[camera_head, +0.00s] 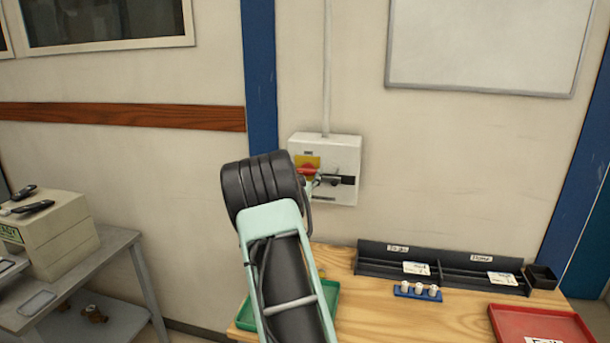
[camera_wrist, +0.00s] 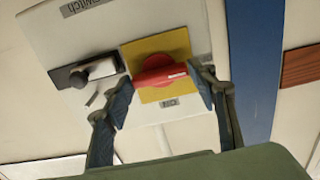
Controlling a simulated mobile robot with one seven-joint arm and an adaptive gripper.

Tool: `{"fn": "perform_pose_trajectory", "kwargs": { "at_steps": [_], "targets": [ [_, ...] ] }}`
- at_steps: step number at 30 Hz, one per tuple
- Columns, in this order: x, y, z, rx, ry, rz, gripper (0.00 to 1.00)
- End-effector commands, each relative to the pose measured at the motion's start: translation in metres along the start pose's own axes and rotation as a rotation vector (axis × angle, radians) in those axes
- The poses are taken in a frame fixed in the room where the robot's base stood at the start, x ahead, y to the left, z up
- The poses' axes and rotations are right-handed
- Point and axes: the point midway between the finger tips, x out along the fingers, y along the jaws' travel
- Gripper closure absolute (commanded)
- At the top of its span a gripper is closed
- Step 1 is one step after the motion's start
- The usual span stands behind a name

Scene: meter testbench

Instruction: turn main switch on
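The main switch is a red rotary knob (camera_head: 307,170) on a yellow plate (camera_head: 312,160), on a white box fixed to the wall. In the wrist view the red knob (camera_wrist: 160,72) on its yellow plate (camera_wrist: 152,48) lies between my two fingers. Its bar runs nearly across the picture, slightly tilted. My gripper (camera_wrist: 160,92) is open, one blue-padded finger near each end of the bar. I cannot tell whether the fingers touch it. In the head view my gripper (camera_head: 318,183) is at the box front, partly hidden by my arm.
The white box (camera_head: 345,150) also carries a black latch or handle (camera_wrist: 88,72) beside the knob. A conduit (camera_head: 327,70) runs up from it. Below stands a wooden bench (camera_head: 375,318) with a black bin tray (camera_head: 450,272), a green tray (camera_head: 331,293) and a red tray (camera_head: 540,322).

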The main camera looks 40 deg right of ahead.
Motion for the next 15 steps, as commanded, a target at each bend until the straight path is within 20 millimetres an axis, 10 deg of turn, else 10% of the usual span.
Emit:
{"fn": "perform_pose_trajectory", "kwargs": {
  "at_steps": [6,15],
  "targets": [
    [-0.0001,0.0,-0.0001,0.0,0.0,0.0,0.74],
    [-0.0001,0.0002,0.002,0.033,0.001,0.0,0.74]
  ]
}}
